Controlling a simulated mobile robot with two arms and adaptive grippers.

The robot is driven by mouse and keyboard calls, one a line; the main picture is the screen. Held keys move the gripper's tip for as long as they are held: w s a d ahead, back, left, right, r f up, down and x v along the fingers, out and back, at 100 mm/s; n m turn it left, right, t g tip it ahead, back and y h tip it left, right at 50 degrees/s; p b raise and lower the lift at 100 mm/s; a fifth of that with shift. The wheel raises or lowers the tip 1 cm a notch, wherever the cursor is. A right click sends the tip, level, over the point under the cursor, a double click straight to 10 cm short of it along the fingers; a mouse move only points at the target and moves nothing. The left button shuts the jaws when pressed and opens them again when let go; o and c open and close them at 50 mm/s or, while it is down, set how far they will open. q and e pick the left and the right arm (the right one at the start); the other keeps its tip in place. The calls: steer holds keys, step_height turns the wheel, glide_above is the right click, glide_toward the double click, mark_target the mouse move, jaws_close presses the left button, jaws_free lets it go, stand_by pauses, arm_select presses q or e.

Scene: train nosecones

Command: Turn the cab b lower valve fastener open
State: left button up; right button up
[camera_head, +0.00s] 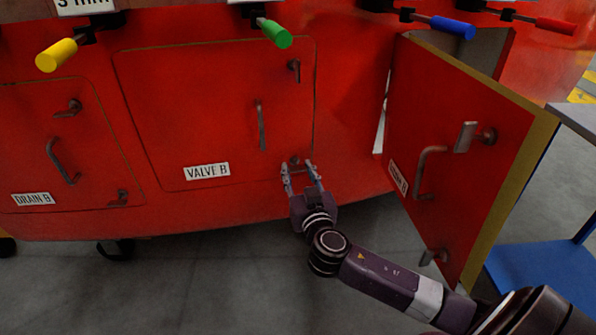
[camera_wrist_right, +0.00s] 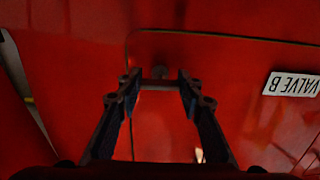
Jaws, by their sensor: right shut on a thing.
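The red panel labelled VALVE B (camera_head: 205,110) is closed, flush with the red body. Its lower fastener (camera_head: 295,161) is a small dark latch near the panel's lower right corner. My right gripper (camera_head: 302,171) reaches up from below and is shut on this fastener. In the right wrist view the lower fastener (camera_wrist_right: 159,73) lies between the tips of my right gripper (camera_wrist_right: 160,83), its bar crossing the gap. The fingers partly hide it. The upper fastener (camera_head: 294,70) hangs near the panel's upper right corner. My left gripper is not in view.
An open red door (camera_head: 455,150) with yellow edges stands to the right, close to my right arm. The closed DRAIN B panel (camera_head: 60,150) is at left. Yellow (camera_head: 57,55), green (camera_head: 275,33), blue (camera_head: 453,27) and red (camera_head: 556,25) handles stick out above. Grey floor lies below.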

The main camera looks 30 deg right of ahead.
steer(key=shift+c, duration=0.7)
steer(key=shift+n, duration=0.4)
steer(key=n+p, duration=0.1)
steer(key=n, duration=0.2)
steer(key=shift+n, duration=0.3)
steer(key=n+p, duration=0.2)
steer(key=n, duration=0.3)
steer(key=shift+r+n+p, duration=0.1)
steer(key=shift+n+p, duration=0.2)
steer(key=shift+p, duration=0.1)
steer(key=n+p, duration=0.2)
steer(key=n, duration=0.4)
steer(key=shift+n+p, duration=0.3)
steer(key=shift+p, duration=0.1)
arm_select(q)
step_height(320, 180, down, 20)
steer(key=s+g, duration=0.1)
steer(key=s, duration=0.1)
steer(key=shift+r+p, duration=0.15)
steer(key=shift+p, duration=0.15)
arm_select(e)
steer(key=shift+n, duration=0.8)
